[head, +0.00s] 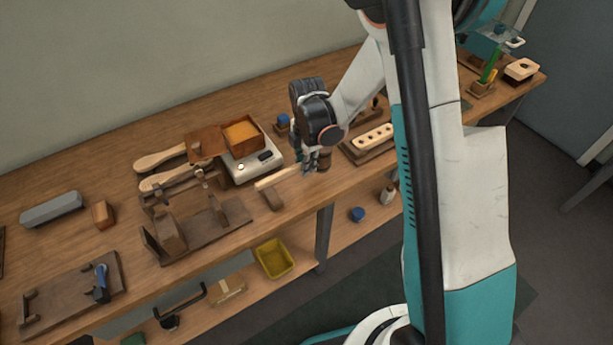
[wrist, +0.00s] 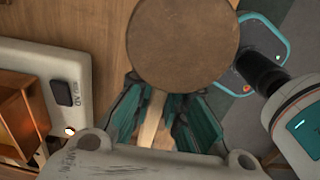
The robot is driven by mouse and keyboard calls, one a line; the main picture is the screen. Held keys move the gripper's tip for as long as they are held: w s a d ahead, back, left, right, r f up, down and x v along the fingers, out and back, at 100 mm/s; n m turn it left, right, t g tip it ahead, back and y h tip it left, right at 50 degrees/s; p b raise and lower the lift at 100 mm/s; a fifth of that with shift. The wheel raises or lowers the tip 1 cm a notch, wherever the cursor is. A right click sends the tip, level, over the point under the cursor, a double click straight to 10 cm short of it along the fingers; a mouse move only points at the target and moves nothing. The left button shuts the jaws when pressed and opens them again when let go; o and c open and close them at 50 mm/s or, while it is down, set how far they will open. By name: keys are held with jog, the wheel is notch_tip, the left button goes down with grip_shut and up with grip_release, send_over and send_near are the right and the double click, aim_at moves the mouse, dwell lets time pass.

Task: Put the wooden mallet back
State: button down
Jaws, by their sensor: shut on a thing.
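The wooden mallet has a pale handle (head: 275,178) and a darker round head. In the head view the handle reaches left from my gripper (head: 311,165), and the brown mallet head (head: 325,160) is beside the fingers on the right. In the wrist view the round end of the mallet head (wrist: 183,40) fills the upper middle. The pale handle (wrist: 152,122) runs between my teal fingers (wrist: 160,112), which are shut on the mallet. The fingers hide part of the handle. I cannot tell whether the mallet touches the bench.
A white scale (head: 252,166) with a copper-coloured box stands left of the gripper. A small brown wooden block (head: 272,198) lies near the bench's front edge, below the handle. A drilled brush block (head: 374,137) on a wooden holder is to the right. Wooden fixtures (head: 195,220) stand further left.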

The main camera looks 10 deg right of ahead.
jog(key=shift+f+b, duration=0.65)
jog(key=shift+f, duration=1.65)
jog(key=shift+f, duration=0.1)
jog(key=shift+f, duration=0.15)
jog(key=c, duration=1.6)
grip_release()
